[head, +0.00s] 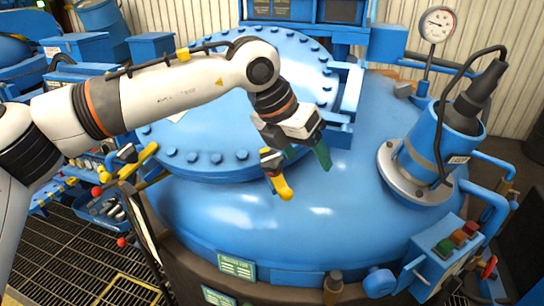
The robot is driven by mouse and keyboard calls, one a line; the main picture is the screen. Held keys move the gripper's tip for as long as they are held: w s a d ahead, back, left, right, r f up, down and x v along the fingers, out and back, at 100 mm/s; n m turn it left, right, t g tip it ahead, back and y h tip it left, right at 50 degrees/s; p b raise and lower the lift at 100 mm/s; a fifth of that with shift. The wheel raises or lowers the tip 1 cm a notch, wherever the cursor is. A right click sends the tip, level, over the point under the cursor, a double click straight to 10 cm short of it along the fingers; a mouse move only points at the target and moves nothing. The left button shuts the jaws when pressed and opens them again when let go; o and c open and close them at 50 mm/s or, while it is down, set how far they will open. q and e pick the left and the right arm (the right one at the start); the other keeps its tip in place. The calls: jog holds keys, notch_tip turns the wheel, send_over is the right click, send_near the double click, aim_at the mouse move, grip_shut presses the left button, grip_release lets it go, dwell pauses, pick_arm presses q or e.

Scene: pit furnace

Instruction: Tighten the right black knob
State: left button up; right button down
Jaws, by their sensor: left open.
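My left gripper (307,157) hangs from the white arm over the front right of the round lid, with green fingers apart and nothing seen between them. A small dark, brownish knob-like part (333,283) stands at the front lower edge of the blue furnace (300,225), well below the gripper and apart from it. I cannot tell whether it is the right black knob. No other clear black knob shows. My right gripper is out of view.
A blue cylinder with a black cable (455,130) and a gauge (437,25) rise at right. A button box (445,255) is front right. The bolted lid (215,120) lies under my arm.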

aim_at(271, 157)
pick_arm(q)
jog(key=w+a+r+n+t+y, duration=0.1)
jog(key=w+a+r+t+y, duration=0.1)
jog(key=w+a+r+y, duration=0.35)
jog(key=shift+h, duration=0.85)
jog(key=p+x, duration=0.1)
jog(key=x, duration=0.2)
jog(key=s+a+p+x, duration=0.1)
jog(key=p+x, duration=0.1)
jog(key=x, duration=0.2)
jog(key=a+f+p+x, duration=0.1)
jog(key=x, duration=0.3)
jog(key=shift+s+p, duration=0.3)
jog(key=shift+p, duration=0.05)
jog(key=shift+w+d+f, duration=0.1)
jog(key=shift+w+f, duration=0.05)
jog(key=shift+f, duration=0.3)
jog(key=shift+c, duration=0.4)
jog(key=c, duration=0.9)
